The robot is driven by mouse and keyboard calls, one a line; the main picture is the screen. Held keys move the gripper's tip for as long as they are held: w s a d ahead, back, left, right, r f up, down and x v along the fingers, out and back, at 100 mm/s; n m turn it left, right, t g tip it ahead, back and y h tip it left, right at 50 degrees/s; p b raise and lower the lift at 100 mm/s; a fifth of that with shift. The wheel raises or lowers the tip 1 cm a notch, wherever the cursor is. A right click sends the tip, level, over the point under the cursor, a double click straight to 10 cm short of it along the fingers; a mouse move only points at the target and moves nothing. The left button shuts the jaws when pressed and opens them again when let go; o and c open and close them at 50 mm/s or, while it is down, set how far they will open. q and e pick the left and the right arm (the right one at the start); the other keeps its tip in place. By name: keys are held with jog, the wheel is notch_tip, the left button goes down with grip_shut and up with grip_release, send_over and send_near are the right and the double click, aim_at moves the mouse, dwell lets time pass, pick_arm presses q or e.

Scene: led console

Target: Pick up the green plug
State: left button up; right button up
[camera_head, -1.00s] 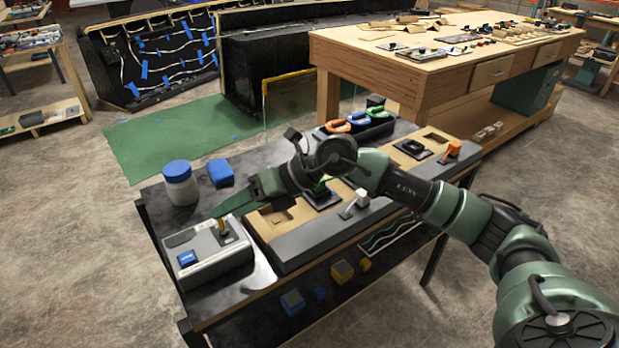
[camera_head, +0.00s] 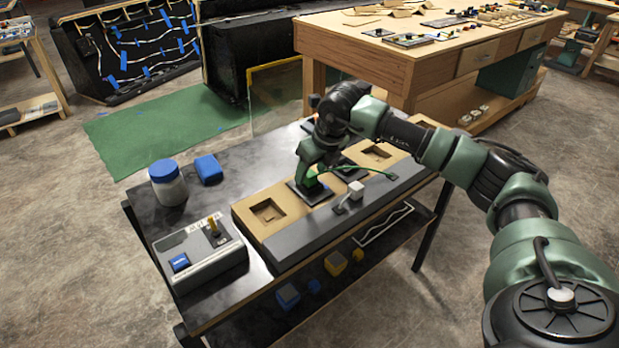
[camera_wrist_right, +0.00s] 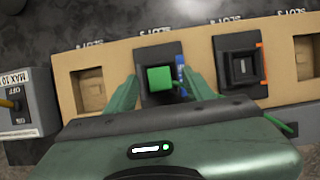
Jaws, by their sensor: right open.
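The green plug (camera_wrist_right: 160,78) sits on a dark square module in the wooden slot board (camera_wrist_right: 113,68). My right gripper (camera_wrist_right: 162,72) is open, with one finger on each side of the plug in the right wrist view; I cannot tell whether either finger touches it. In the head view, my right gripper (camera_head: 308,172) points down over the same module (camera_head: 316,193), and the bright green of the plug (camera_head: 311,181) shows only partly beneath it. A green cable (camera_head: 370,171) runs off to the right. My left gripper is out of view.
A grey control box (camera_head: 200,255) with a blue button stands at the left end of the black bench (camera_head: 141,214). An empty slot (camera_head: 266,210) lies left of the gripper. A blue-lidded jar (camera_head: 167,184) is behind.

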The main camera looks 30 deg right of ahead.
jog(key=shift+w+f, duration=0.15)
jog(key=shift+f, duration=0.2)
grip_shut()
jog(key=shift+r, duration=0.15)
